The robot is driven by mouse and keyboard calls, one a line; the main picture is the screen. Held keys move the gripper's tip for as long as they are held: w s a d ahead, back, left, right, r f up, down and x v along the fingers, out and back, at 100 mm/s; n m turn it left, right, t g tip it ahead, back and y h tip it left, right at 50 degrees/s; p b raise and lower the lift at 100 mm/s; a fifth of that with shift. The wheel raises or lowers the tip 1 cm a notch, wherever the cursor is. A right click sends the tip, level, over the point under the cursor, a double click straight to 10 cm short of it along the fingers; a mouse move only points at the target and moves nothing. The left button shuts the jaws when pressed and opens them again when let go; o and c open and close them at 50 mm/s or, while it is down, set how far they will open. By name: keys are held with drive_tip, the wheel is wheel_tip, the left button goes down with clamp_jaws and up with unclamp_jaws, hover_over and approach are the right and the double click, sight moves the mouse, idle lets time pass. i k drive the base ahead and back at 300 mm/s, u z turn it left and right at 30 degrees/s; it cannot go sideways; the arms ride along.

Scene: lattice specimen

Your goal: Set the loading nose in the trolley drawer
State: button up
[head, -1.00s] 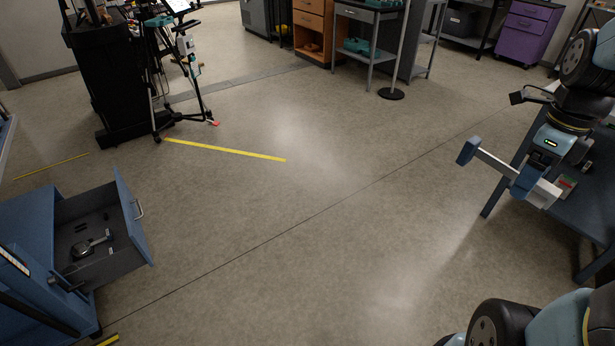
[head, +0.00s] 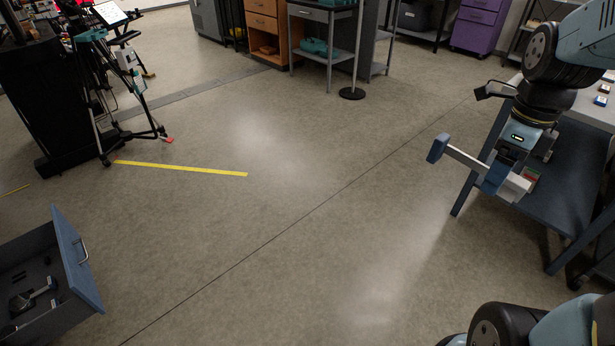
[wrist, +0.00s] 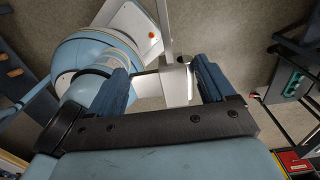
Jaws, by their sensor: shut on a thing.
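My gripper (head: 507,182) is at the right of the head view, well right of the drawer and above the floor. It is shut on the loading nose (head: 466,158), a pale piece with a long thin bar and a blue block at its far left end. In the wrist view its pale body (wrist: 177,86) sits between my two blue fingers; the blue end is not seen there. The trolley drawer (head: 76,262) stands open at the lower left, blue-fronted with a handle. A grey and black tool (head: 34,296) and small dark pieces lie inside it. The trolley body is mostly out of view.
A black-legged stand (head: 125,95) is at the upper left. The middle floor is clear.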

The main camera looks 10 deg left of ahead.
sight(44, 266)
drive_tip(key=u, duration=0.15)
drive_tip(key=i, duration=1.2)
drive_tip(key=u, duration=0.5)
drive_tip(key=i, duration=1.1)
drive_tip(key=u, duration=0.5)
drive_tip(key=i, duration=1.95)
drive_tip(key=u, duration=0.45)
drive_tip(key=i, duration=0.95)
drive_tip(key=u, duration=0.45)
drive_tip(key=i, duration=0.9)
drive_tip(key=u, duration=0.7)
drive_tip(key=i, duration=0.85)
drive_tip(key=u, duration=0.9)
drive_tip(key=i, duration=0.75)
drive_tip(key=u, duration=0.75)
